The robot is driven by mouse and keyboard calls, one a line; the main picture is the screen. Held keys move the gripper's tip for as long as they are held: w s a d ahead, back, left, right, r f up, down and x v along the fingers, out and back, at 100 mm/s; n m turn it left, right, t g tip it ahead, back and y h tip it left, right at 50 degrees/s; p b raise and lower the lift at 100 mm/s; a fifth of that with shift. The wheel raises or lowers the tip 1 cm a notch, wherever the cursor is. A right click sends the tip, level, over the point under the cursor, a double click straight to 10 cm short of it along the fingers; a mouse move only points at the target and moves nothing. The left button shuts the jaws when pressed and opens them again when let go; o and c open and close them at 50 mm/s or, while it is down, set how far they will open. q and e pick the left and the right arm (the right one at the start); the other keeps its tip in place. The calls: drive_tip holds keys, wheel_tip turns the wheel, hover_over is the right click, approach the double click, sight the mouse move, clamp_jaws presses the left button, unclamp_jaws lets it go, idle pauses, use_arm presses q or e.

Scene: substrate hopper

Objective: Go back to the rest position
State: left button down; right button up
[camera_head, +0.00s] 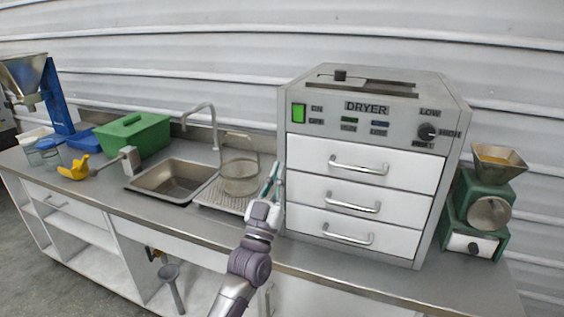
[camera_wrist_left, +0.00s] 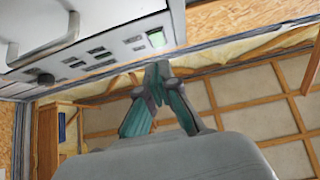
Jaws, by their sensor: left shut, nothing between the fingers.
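My left gripper (camera_head: 276,180) is raised in front of the counter, just left of the dryer's drawers in the head view. In the left wrist view its teal fingers (camera_wrist_left: 158,85) meet at the tips, with nothing between them. The grey dryer (camera_head: 374,95) stands on the counter with its three white drawers closed. Part of its control panel (camera_wrist_left: 112,50) also shows in the left wrist view. My right gripper is not in either view.
A sink (camera_head: 170,182), a drain tray (camera_head: 222,198) with a wire basket (camera_head: 240,177), and a green box (camera_head: 133,134) lie to the left. A yellow scoop (camera_head: 74,170) sits farther left. A green grinder (camera_head: 478,212) stands right of the dryer.

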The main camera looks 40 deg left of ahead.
use_arm(q)
drive_tip(key=shift+s+f, duration=0.2)
drive_tip(key=shift+f, duration=0.25)
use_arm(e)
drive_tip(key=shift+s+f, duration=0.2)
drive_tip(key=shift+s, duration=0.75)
